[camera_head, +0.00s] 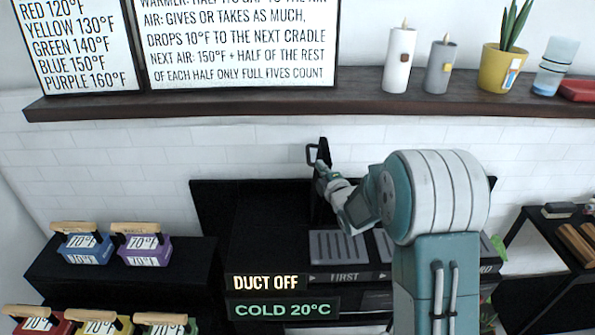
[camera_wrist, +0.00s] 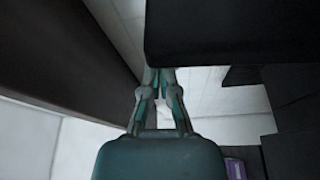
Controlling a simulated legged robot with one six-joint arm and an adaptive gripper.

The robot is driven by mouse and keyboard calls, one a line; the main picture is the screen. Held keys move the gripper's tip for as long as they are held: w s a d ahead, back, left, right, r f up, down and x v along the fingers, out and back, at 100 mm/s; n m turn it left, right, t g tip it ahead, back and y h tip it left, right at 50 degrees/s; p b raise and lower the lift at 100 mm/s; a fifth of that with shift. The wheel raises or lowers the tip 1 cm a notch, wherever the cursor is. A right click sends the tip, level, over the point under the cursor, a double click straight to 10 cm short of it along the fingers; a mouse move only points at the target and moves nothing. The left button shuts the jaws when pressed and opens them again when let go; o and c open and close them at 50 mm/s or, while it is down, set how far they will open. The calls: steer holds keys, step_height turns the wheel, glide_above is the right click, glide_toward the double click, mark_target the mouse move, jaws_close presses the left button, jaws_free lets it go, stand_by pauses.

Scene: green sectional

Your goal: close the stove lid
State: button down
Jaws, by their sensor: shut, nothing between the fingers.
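The stove (camera_head: 265,245) is a black unit in the middle of the head view, with signs reading "DUCT OFF" and "COLD 20°C" on its front.
A brown shelf (camera_head: 250,98) with candles (camera_head: 399,62) and a yellow plant pot (camera_head: 500,68) runs above the stove. Grey slotted plates (camera_head: 337,246) lie on the stove top. Coloured boxes with wooden handles (camera_head: 146,248) stand on black stands at left. A black rack (camera_head: 560,240) stands at right.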

steer(key=d+f+m+t+h, duration=0.1)
steer(key=d+f+m, duration=0.2)
steer(key=d+m, duration=0.2)
steer(key=d+f+m+t, duration=0.2)
steer(key=d+f+m, duration=0.2)
steer(key=d, duration=0.8)
steer(key=shift+s+d+f+m+h, duration=0.15)
steer(key=shift+s+d+m+h, duration=0.1)
steer(key=shift+m+h, duration=0.25)
